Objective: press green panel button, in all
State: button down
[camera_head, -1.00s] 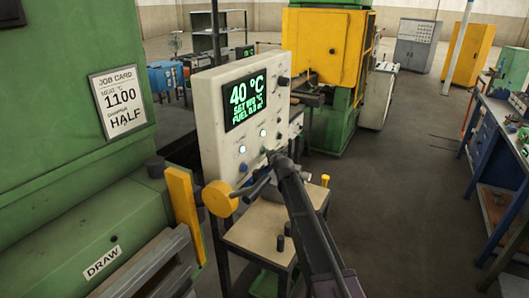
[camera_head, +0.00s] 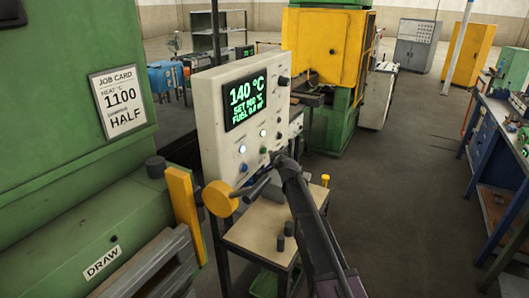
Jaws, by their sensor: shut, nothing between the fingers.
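The white control panel (camera_head: 216,150) stands left of centre with a dark screen (camera_head: 247,98) in green text reading 140 °C, with smaller set and fuel lines below. The green panel button (camera_head: 263,150) is low on the panel's face, just left of my gripper's tip. My gripper (camera_head: 274,158) is shut and empty, in front of the panel's lower right part. I cannot tell whether it touches the panel. A blue button (camera_head: 244,168) sits lower left of the green one. Two pale lit spots (camera_head: 242,149) show nearby.
A yellow round handle end (camera_head: 220,198) juts out below the panel. A small table (camera_head: 262,225) stands beneath. Open floor lies right, before a workbench (camera_head: 500,140).

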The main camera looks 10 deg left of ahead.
jog(key=shift+d, duration=0.1)
jog(key=shift+s+d, duration=0.3)
jog(key=shift+d, duration=0.45)
jog(key=shift+s+d, duration=0.25)
jog(key=shift+d, duration=0.5)
jog(key=shift+s+d, duration=0.3)
jog(key=shift+d, duration=0.45)
jog(key=shift+s, duration=0.1)
jog(key=s+d+f+n+g+h, duration=0.2)
jog(key=s+d+f+g, duration=0.2)
jog(key=s+d, duration=0.4)
jog(key=s+d+f+n+g+h, duration=0.2)
jog(key=s+d+f+g, duration=0.3)
jog(key=s, duration=1.4)
jog(key=s+d+f+n+g+h, duration=0.2)
jog(key=s+d+f+g, duration=0.2)
jog(key=s+d, duration=0.8)
jog(key=shift+s+d+f+g+h, duration=0.2)
jog(key=shift+s+f+g+h, duration=0.2)
jog(key=shift+s+f, duration=0.25)
